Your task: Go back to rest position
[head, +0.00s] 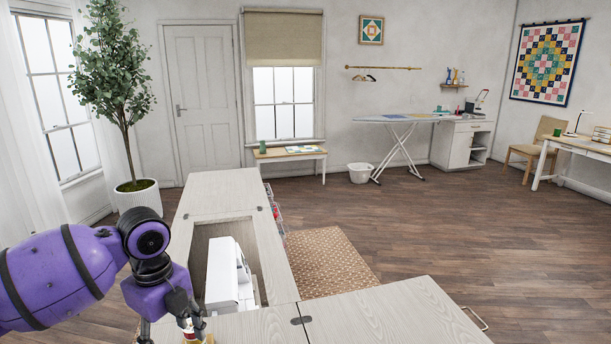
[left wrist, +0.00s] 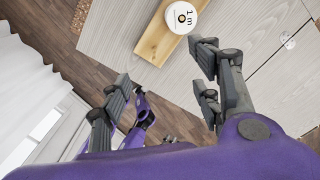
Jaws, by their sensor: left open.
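My left gripper (head: 180,318) is at the lower left of the head view, low over the near left part of the pale wood sewing cabinet (head: 370,312). In the left wrist view its dark fingers (left wrist: 160,72) are spread apart with nothing between them. Just beyond the fingertips, a round white tape marked "1 m" (left wrist: 183,16) sits on a light wooden block or tray (left wrist: 154,40) on the cabinet top. The tape is apart from the fingers.
A white sewing machine (head: 222,272) sits in the cabinet's recess beside my left arm. A potted tree (head: 138,195) stands behind the arm. A patterned rug (head: 325,262) lies right of the cabinet. The wooden floor (head: 440,230) beyond is largely clear.

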